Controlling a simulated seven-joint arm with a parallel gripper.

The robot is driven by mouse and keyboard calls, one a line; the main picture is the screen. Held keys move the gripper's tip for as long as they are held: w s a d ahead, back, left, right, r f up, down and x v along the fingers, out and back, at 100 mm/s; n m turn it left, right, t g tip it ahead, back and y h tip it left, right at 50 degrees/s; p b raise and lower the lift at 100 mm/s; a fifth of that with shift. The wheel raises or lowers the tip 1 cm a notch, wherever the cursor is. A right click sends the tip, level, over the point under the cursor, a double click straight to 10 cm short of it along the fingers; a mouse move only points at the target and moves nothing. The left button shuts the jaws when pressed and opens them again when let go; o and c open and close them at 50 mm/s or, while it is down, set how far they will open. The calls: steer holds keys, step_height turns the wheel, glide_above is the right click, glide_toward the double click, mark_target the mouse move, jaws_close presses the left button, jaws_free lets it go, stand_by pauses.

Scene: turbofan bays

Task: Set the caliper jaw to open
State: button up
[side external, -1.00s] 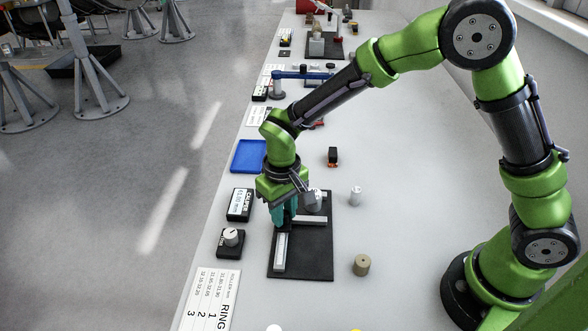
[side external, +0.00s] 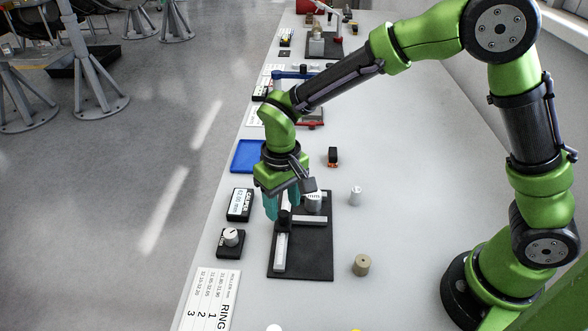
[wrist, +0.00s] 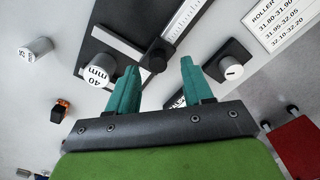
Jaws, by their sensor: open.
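Part of the rail's far end is hidden by my gripper.
A display box (side external: 240,204) and a dial box (side external: 231,239) stand left of the plate, near a ring label card (side external: 212,300). A blue tray (side external: 248,156) lies behind. A silver cylinder (side external: 355,196) and a tan cylinder (side external: 362,265) stand right. The right-hand table is mostly clear.

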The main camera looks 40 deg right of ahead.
step_height(320, 180, up, 14)
steer(key=shift+f, duration=0.2)
steer(key=s+d+r+m+t+y, duration=0.1)
steer(key=s+d+r+m+t, duration=0.1)
steer(key=s+d, duration=0.5)
steer(key=s+d+r+m+t+y, duration=0.1)
steer(key=s+d+m+t, duration=0.1)
steer(key=s+d+t, duration=0.3)
steer(key=s+d, duration=0.2)
steer(key=shift+s+d+r, duration=0.3)
steer(key=shift+d+r, duration=0.05)
